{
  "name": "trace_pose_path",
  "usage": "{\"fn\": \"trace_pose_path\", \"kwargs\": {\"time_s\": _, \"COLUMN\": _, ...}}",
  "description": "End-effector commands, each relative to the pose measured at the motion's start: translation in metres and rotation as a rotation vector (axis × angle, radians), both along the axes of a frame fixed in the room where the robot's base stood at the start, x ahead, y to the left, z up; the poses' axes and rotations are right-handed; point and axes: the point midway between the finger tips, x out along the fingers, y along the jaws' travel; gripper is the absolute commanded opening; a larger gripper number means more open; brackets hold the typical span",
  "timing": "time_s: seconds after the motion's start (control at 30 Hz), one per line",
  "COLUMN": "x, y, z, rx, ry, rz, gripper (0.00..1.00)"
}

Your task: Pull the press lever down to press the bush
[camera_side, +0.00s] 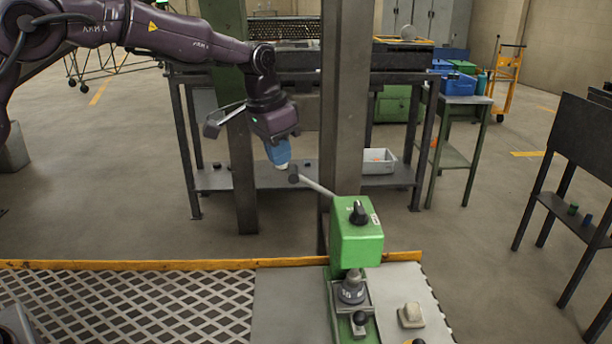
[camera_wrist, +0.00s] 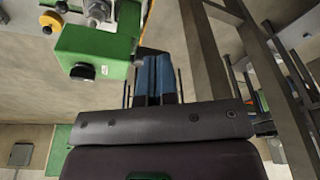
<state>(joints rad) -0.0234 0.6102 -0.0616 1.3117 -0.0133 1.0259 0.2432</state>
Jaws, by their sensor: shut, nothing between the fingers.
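The green press (camera_side: 357,243) stands at the front centre. Its lever (camera_side: 318,187) slopes up to the left from the head and ends in a dark round knob (camera_side: 293,174). My gripper (camera_side: 282,163) is shut and empty, pointing down just above and left of the knob; I cannot tell whether they touch. A grey stepped part (camera_side: 352,287) sits under the press head; I cannot tell whether it is the bush or part of the press.
A grey post (camera_side: 345,100) rises close behind the press. A yellow-edged bench with metal mesh (camera_side: 130,300) lies in front. A beige button box (camera_side: 411,315) is right of the press. A dark steel bench (camera_side: 300,180) stands behind my gripper. Open floor lies to the right.

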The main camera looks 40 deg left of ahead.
Motion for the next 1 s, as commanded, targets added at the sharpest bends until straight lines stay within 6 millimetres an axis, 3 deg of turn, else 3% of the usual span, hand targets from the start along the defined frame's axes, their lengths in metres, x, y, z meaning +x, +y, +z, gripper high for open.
{"fn": "trace_pose_path", "kwargs": {"time_s": 0.33, "x": 0.0, "y": 0.0, "z": 0.003, "rx": 0.0, "ry": -0.001, "rz": 0.0, "gripper": 0.0}}
{"fn": "trace_pose_path", "kwargs": {"time_s": 0.7, "x": 0.001, "y": 0.0, "z": 0.043, "rx": -0.001, "ry": -0.002, "rz": 0.0, "gripper": 0.0}}
{"fn": "trace_pose_path", "kwargs": {"time_s": 1.0, "x": 0.0, "y": 0.0, "z": 0.051, "rx": 0.0, "ry": 0.0, "rz": 0.0, "gripper": 0.0}}
